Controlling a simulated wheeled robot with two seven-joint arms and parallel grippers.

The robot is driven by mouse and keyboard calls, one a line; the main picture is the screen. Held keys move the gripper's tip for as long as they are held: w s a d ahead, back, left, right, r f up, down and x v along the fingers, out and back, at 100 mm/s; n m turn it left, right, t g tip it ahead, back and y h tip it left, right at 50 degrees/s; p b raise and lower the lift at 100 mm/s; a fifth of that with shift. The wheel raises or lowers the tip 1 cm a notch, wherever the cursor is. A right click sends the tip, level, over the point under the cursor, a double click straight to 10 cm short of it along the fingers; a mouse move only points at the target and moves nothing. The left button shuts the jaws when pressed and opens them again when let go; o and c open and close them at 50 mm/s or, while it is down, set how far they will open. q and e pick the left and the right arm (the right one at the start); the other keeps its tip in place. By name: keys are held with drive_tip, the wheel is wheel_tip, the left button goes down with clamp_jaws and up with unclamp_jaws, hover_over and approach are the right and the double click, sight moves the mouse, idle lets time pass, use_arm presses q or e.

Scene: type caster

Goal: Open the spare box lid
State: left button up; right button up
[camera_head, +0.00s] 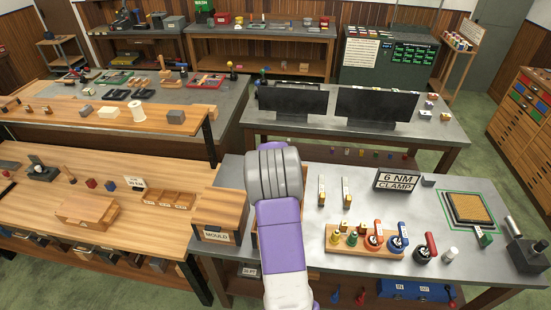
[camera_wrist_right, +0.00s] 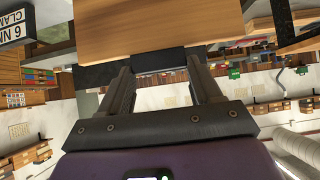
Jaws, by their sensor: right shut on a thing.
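In the right wrist view a wooden panel (camera_wrist_right: 155,28) fills the top middle, with a dark block (camera_wrist_right: 158,60) on its near edge. My right gripper (camera_wrist_right: 158,70) is shut on this dark block, one finger on each side. I cannot tell whether the panel is the spare box lid or how far it is raised. In the head view my right arm comes in from the bottom and hides the gripper and most of a wooden box (camera_head: 254,240) behind it. No label reading "spare" is visible. My left gripper is not in view.
A box marked MOULD (camera_head: 215,218) stands just left of my right arm. A wooden rack with colored-handled tools (camera_head: 365,243), a "6 NM CLAMP" sign (camera_head: 397,181) and a cork-topped square (camera_head: 470,208) are on the grey bench (camera_head: 330,180) to the right. Two dark panels (camera_head: 375,105) stand behind.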

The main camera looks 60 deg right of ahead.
drive_tip(key=shift+d+r, duration=0.1)
drive_tip(key=shift+r, duration=0.1)
drive_tip(key=o, duration=1.5)
drive_tip(key=shift+a, duration=0.2)
drive_tip(key=shift+f, duration=0.1)
drive_tip(key=shift+v, duration=3.8)
